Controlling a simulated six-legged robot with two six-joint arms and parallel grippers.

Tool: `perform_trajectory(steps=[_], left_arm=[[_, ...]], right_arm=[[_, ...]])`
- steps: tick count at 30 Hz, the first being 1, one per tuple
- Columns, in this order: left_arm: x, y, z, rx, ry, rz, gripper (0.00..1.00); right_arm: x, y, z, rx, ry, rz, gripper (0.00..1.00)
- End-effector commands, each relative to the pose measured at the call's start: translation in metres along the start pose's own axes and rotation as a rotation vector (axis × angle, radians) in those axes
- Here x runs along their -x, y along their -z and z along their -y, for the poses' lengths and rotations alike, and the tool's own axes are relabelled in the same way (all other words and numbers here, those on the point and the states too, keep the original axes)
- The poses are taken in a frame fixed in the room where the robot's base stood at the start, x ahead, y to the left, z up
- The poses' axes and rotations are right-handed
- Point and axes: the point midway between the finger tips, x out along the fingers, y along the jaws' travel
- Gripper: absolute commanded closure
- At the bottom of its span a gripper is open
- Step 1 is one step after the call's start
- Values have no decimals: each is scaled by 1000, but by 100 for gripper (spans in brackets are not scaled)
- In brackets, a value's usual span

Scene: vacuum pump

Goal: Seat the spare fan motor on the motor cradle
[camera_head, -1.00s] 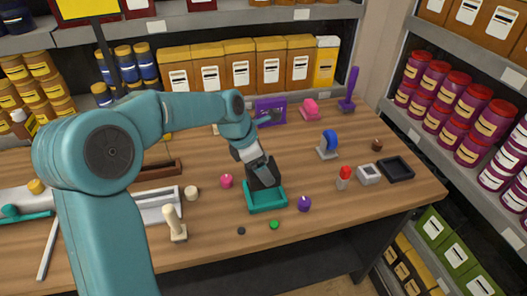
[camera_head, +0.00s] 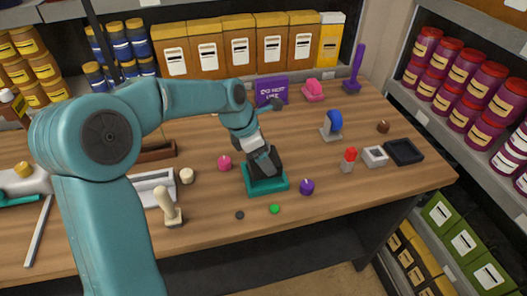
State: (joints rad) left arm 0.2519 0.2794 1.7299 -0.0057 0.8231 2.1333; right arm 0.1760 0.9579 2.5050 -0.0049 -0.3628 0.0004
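My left arm reaches in from the left, and its dark gripper (camera_head: 265,163) points down at a small teal tray (camera_head: 267,186) on the bench. The fingers cover the tray's back and middle; whether they touch it, hold something or are open is hidden. I cannot tell for sure which thing is the spare fan motor or the motor cradle. A blue rounded part (camera_head: 335,121) sits on a grey stand (camera_head: 330,135) right of the gripper. A grey open holder (camera_head: 153,189) lies left of the tray, partly behind my arm. My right gripper is not in view.
A pink knob (camera_head: 224,163), purple knob (camera_head: 307,187), green button (camera_head: 275,209) and dark disc (camera_head: 240,215) lie around the tray. A cream-handled stamp (camera_head: 169,208) stands front left. A red-capped bottle (camera_head: 348,160) and black tray (camera_head: 403,151) are at right.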

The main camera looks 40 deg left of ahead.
Motion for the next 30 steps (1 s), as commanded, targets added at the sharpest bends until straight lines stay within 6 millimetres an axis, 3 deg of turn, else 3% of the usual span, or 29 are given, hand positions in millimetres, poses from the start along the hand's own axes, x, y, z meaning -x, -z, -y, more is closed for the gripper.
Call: perform_trajectory(steps=[6, 30], left_arm=[[-8, 2, -2, 0, -3, 3, 76], [-8, 1, -2, 0, -3, 3, 76]], right_arm=[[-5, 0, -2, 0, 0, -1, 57], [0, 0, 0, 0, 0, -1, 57]])
